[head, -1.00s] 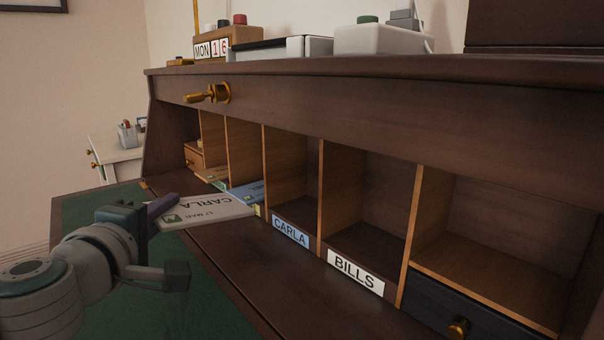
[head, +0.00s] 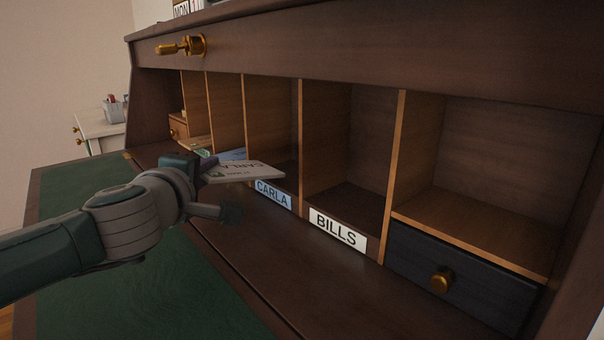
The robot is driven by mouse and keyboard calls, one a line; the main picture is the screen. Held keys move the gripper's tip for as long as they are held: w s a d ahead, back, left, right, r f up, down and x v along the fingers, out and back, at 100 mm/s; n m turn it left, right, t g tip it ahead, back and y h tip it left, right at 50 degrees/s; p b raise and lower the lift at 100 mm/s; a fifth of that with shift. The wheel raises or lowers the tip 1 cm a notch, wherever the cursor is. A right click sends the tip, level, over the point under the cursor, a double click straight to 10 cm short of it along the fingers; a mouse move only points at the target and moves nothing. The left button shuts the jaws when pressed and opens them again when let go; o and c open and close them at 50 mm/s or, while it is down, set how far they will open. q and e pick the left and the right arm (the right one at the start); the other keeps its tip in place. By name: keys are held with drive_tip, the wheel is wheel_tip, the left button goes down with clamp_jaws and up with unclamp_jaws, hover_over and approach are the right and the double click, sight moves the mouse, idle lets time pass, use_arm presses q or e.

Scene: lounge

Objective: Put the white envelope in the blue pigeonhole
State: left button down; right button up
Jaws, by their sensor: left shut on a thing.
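The white envelope (head: 250,171), printed CARLA with a green stamp, is held roughly flat in my left gripper (head: 208,170). The gripper is shut on its near left end. The envelope's far end is at the mouth of the blue pigeonhole (head: 272,120), the one with the blue CARLA label (head: 273,194), and overlaps its lower front in the picture. I cannot tell whether the tip is inside or touching. The gripper partly hides the envelope's near end. My right gripper is not in view.
Right of it is the BILLS pigeonhole (head: 338,229), empty, then an open compartment above a dark drawer (head: 462,280) with a brass knob. Wooden dividers (head: 301,135) separate the pigeonholes. A blue item (head: 233,155) lies in the compartment to the left. The green desk mat (head: 200,290) is clear.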

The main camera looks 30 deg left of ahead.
sight(258, 164)
use_arm(q)
drive_tip(key=w+d+b, duration=0.1)
drive_tip(key=w, duration=0.1)
drive_tip(key=w+d+b, duration=0.1)
drive_tip(key=w, duration=0.1)
drive_tip(key=w+d+f+b, duration=0.1)
drive_tip(key=w, duration=0.2)
drive_tip(key=shift+f, duration=0.1)
drive_tip(key=shift+w+d+b, duration=0.2)
drive_tip(key=shift+w+b, duration=0.1)
drive_tip(key=shift+w, duration=0.2)
drive_tip(key=shift+w+d+b, duration=0.15)
drive_tip(key=shift+w+b, duration=0.15)
drive_tip(key=shift+w, duration=0.15)
drive_tip(key=c, duration=0.7)
unclamp_jaws()
drive_tip(key=shift+f, duration=0.15)
